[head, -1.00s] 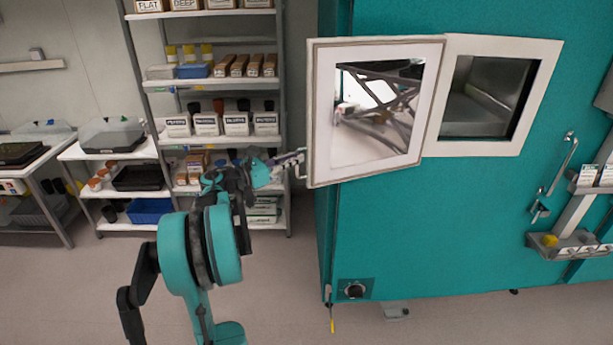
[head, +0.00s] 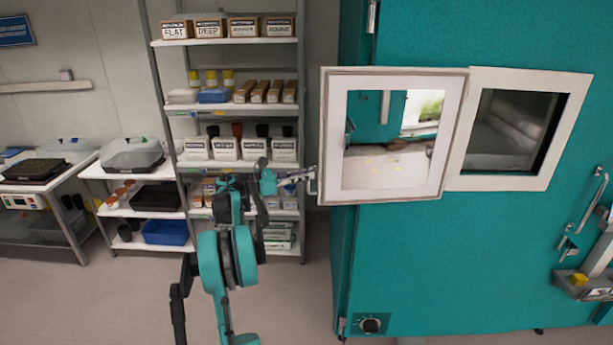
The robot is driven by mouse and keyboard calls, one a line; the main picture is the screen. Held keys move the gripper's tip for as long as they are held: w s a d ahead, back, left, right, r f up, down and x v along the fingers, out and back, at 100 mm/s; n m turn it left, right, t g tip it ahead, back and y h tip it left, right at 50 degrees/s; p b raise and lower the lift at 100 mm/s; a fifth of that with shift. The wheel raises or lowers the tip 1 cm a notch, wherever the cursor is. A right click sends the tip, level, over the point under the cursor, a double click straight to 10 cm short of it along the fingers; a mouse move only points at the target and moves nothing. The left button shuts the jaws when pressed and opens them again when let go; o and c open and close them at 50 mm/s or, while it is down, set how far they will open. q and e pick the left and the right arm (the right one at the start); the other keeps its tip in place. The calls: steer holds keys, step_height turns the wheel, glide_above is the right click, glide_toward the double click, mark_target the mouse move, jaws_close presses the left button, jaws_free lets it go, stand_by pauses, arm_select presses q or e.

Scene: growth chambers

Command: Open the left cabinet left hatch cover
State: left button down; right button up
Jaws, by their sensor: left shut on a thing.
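The hatch cover (head: 333,130) is a white-framed square panel with a reflective middle. It stands swung out from the teal left cabinet (head: 450,265), with its right edge beside the white-framed hatch opening (head: 481,178). Its left edge reaches past the cabinet's left side. A small handle (head: 312,183) is on that left edge. My left gripper (head: 303,176) comes in from the left and is shut on this handle. The fingers are small in view, so their exact grip on it is hard to make out. My right gripper is not in view.
A metal shelf rack (head: 228,85) with boxes and pots stands behind my left arm. Tables with trays (head: 133,155) are at the far left. A long door handle (head: 590,205) and a holder with a yellow item (head: 579,280) are at right. The front floor is clear.

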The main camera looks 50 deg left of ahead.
arm_select(q)
steer(key=c, duration=1.6)
jaws_free()
steer(key=shift+c, duration=0.2)
steer(key=v, duration=1.2)
